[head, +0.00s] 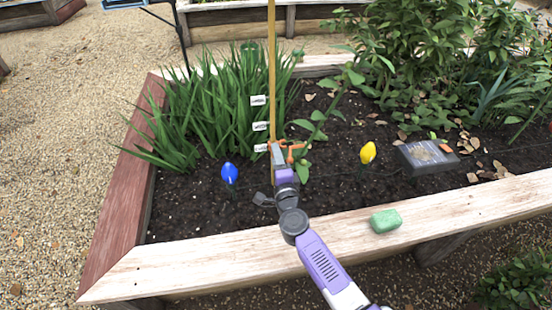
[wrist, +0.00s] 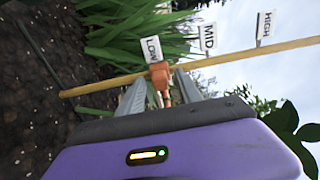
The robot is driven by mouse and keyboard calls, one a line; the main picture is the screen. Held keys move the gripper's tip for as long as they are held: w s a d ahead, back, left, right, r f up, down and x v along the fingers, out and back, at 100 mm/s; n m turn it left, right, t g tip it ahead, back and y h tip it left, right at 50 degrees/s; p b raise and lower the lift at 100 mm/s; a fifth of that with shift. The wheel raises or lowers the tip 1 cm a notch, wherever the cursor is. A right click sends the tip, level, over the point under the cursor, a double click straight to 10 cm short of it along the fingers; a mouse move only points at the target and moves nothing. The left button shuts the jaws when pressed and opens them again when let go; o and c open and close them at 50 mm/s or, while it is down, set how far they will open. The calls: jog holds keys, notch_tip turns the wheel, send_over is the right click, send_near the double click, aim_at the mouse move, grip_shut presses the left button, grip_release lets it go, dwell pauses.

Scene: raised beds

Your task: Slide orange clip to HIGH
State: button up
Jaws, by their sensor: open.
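The orange clip (wrist: 160,76) sits on a wooden stake (wrist: 235,53), level with the LOW label (wrist: 152,49). The MID label (wrist: 208,38) and HIGH label (wrist: 264,27) stand farther along the stake. In the head view the stake (head: 271,70) is upright and the clip (head: 296,149) is low on it. My gripper (wrist: 162,90) is open, with one finger on each side of the clip. Whether the fingers touch it cannot be told. In the head view my gripper (head: 278,150) covers part of the clip and the stake.
Leafy green plants (head: 215,105) grow left of the stake. A blue marker (head: 230,173) and a yellow marker (head: 367,153) stand in the soil.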

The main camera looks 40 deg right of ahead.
grip_shut()
dwell(1.4)
